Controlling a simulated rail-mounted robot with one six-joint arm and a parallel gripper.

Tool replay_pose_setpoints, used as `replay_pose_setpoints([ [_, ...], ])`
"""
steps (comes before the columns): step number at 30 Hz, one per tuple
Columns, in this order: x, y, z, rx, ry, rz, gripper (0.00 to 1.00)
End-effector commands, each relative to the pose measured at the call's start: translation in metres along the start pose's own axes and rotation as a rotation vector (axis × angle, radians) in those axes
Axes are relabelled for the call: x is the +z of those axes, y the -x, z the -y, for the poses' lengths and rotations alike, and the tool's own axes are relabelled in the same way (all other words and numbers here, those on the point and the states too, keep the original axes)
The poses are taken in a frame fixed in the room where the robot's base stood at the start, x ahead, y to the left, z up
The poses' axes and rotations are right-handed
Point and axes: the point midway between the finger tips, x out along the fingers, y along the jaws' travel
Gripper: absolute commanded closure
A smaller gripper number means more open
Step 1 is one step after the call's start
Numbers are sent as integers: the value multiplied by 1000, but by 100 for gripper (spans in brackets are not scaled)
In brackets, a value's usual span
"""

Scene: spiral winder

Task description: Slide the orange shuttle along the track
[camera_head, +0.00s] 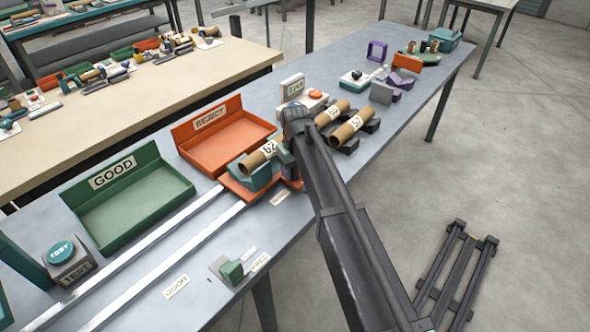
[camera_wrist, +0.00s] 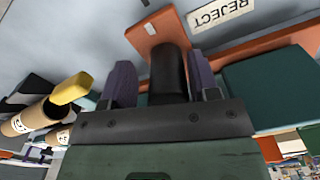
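The orange shuttle (camera_head: 236,190) sits at the right end of the two pale rails (camera_head: 150,247) of the track. It bears a teal cradle with a cardboard tube (camera_head: 258,158) marked "62". My gripper (camera_head: 288,158) is low over the shuttle's right end and partly hides it. In the wrist view, the purple fingers of my gripper (camera_wrist: 163,82) stand apart on either side of a black post (camera_wrist: 168,75). A gap shows at the left finger; contact at the right finger is unclear. An orange part of the shuttle (camera_wrist: 150,32) shows beyond the post.
An orange REJECT tray (camera_head: 240,145) and a green GOOD tray (camera_head: 172,196) stand behind the track. A TEST button box (camera_head: 70,268) is at the left end. More labelled tubes (camera_head: 352,124) lie on dark stands to the right. A small green block (camera_head: 231,271) stands in front of the rails.

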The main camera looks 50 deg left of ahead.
Motion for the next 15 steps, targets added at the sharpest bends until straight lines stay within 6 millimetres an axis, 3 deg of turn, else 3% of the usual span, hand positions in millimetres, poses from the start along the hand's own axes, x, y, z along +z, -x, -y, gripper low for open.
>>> replay_pose_setpoints([
  [9, 1, 3, 2, -2, 1, 2, 42],
  [15, 1, 34, 1, -2, 1, 2, 42],
])
